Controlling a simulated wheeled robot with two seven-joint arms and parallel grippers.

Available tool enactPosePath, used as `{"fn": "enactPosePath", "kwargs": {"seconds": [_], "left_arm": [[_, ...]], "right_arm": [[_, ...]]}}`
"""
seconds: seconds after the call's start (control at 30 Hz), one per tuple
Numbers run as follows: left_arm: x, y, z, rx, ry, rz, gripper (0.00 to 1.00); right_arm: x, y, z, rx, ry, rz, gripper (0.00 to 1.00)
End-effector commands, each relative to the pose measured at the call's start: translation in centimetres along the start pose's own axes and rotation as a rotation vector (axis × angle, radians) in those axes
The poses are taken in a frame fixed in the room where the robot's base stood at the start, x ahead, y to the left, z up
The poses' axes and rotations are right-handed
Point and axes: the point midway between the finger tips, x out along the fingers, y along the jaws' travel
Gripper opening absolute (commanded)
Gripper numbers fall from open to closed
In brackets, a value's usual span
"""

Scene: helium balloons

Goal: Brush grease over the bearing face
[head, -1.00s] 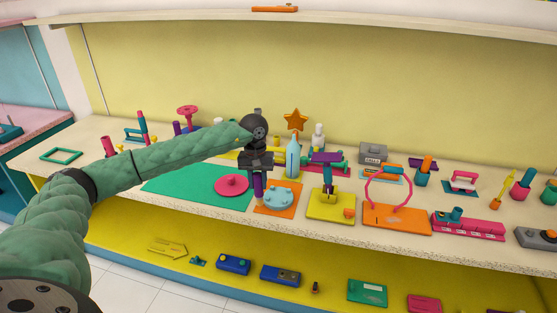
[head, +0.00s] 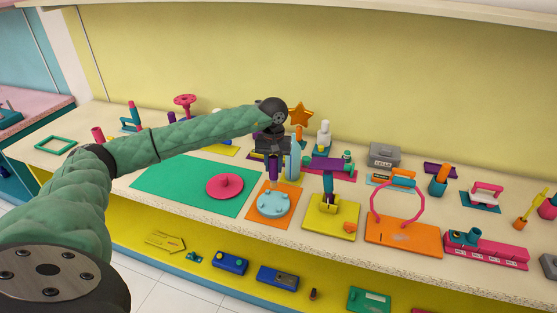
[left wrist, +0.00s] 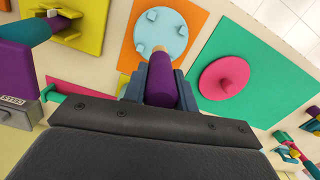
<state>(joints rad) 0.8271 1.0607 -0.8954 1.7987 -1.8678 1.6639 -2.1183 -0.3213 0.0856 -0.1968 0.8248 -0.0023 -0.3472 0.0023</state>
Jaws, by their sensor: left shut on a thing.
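My left gripper (head: 273,156) is shut on a purple-handled brush (head: 273,171), which points downward. The brush also shows in the left wrist view (left wrist: 160,76), between the blue fingers, with a pale tan tip. A light-blue round bearing face with small raised knobs (head: 274,204) lies on an orange mat (head: 255,214). The brush is at the far edge of the bearing face in the head view. In the left wrist view the tip overlaps the near edge of the bearing face (left wrist: 172,25); I cannot tell whether they touch. My right gripper is not in view.
A green mat (head: 160,187) with a pink knobbed disc (head: 225,186) lies to the left. A yellow stand (head: 333,222) and an orange base with a pink hoop (head: 400,240) stand to the right. A light-blue upright thing and an orange star (head: 301,114) stand behind.

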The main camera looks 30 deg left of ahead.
Motion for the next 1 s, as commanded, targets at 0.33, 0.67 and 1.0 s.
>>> {"fn": "enactPosePath", "kwargs": {"seconds": [0.33,0.67,1.0], "left_arm": [[2.9,0.0,-0.1,0.0,-0.001,0.0,0.0],[5.4,-0.1,-0.2,0.0,0.001,-0.001,0.0],[6.3,0.0,-0.2,0.0,0.001,0.0,0.0]], "right_arm": [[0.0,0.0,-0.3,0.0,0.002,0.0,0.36],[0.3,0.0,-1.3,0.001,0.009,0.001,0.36],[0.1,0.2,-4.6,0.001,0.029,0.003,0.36]]}}
